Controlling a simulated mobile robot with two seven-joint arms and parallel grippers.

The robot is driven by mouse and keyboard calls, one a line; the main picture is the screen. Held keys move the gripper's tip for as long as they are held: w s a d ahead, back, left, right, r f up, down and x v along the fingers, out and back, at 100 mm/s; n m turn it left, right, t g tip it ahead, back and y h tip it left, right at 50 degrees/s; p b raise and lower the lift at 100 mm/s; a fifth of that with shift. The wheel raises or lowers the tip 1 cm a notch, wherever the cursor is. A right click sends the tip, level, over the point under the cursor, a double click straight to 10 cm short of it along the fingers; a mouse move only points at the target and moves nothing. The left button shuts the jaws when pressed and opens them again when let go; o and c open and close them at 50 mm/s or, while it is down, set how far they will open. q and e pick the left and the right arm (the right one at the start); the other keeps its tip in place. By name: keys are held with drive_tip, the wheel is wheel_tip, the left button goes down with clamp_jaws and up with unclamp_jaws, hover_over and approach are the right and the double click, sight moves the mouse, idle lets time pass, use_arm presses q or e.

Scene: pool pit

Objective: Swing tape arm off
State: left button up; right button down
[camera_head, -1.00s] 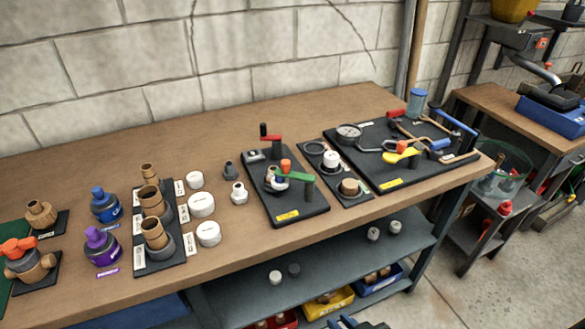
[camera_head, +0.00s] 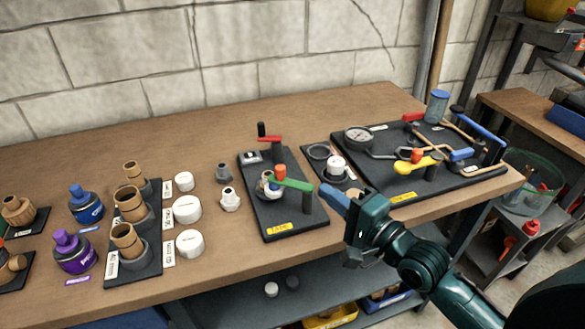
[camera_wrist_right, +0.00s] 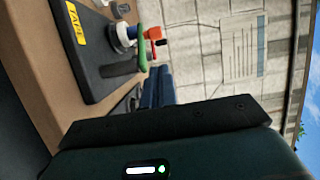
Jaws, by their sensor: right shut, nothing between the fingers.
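The tape board (camera_head: 256,208) is a black plate with a yellow label, which reads TAPE in the right wrist view (camera_wrist_right: 77,22). On it a green arm (camera_head: 294,184) reaches from a black post at the right over a white roll-like part (camera_head: 266,186) with an orange knob (camera_head: 280,171). The green arm also shows in the wrist view (camera_wrist_right: 142,50). My right gripper (camera_head: 333,195) has blue fingers, shut and empty, just right of the green arm's post in the head view; whether they touch it I cannot tell. My left gripper is not in view.
A red arm (camera_head: 268,139) stands at the back of the tape board. A small board with a white cap (camera_head: 336,164) and a larger tool board (camera_head: 459,184) lie to the right. Pipe fittings (camera_head: 129,204) and white caps (camera_head: 187,209) stand to the left.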

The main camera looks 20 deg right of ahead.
sight(288, 184)
drive_tip(key=x, duration=1)
drive_tip(key=shift+f+p, duration=0.1)
drive_tip(key=shift+p, duration=0.3)
drive_tip(key=shift+a, duration=0.15)
